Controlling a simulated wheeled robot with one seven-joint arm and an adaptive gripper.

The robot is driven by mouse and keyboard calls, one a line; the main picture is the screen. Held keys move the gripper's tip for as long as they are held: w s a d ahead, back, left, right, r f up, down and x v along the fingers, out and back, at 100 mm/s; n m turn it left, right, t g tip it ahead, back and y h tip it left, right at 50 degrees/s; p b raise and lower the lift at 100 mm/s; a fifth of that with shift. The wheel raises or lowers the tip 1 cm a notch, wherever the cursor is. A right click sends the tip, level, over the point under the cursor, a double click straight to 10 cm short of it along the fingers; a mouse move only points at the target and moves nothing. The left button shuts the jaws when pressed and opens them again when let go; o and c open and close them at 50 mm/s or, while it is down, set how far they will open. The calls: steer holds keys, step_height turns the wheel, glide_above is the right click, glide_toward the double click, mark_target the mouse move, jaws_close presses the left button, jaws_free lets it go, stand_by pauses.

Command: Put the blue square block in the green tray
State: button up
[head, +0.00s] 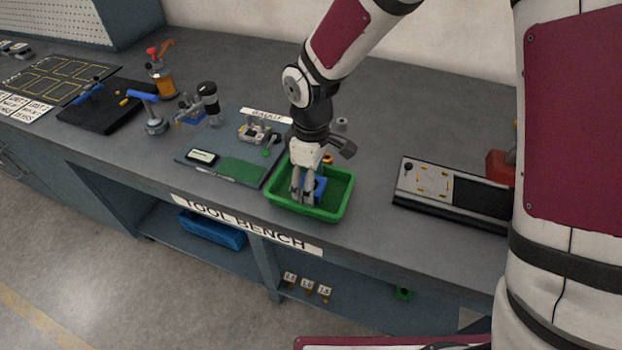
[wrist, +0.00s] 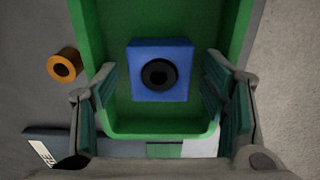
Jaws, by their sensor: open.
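The blue square block (wrist: 176,72) lies inside the green tray, with a dark round ring or hole at its centre. In the head view the block (head: 319,188) is partly hidden behind my gripper. The green tray (head: 337,211) sits near the front edge of the bench; its floor also shows in the wrist view (wrist: 118,112). My gripper (head: 303,200) points down into the tray. In the wrist view its open fingers (wrist: 160,90) are on either side of the block, with gaps between them and it.
An orange ring-shaped piece (wrist: 62,67) lies on the bench beside the tray. A grey-blue mat (head: 212,146) with small devices is left of the tray. A flat panel (head: 423,204) lies to the right. Bare bench shows between tray and panel.

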step_height(320, 180, up, 12)
steer(key=p, duration=0.1)
steer(key=shift+r, duration=0.2)
stand_by(0.3)
steer(key=s+d+r+m+t+h, duration=0.1)
steer(key=s+d+r+m+t, duration=0.1)
steer(key=s+d+r+m, duration=0.75)
steer(key=s+d+r+m+t+y, duration=0.1)
steer(key=s+d+m, duration=0.3)
steer(key=s+d, duration=0.6)
steer(key=s, duration=0.3)
steer(key=shift+d+r, duration=0.15)
steer(key=shift+d, duration=0.25)
steer(key=shift+m, duration=0.25)
steer(key=shift+r+t+p, duration=0.6)
steer(key=shift+r+p, duration=0.8)
steer(key=shift+r, duration=0.4)
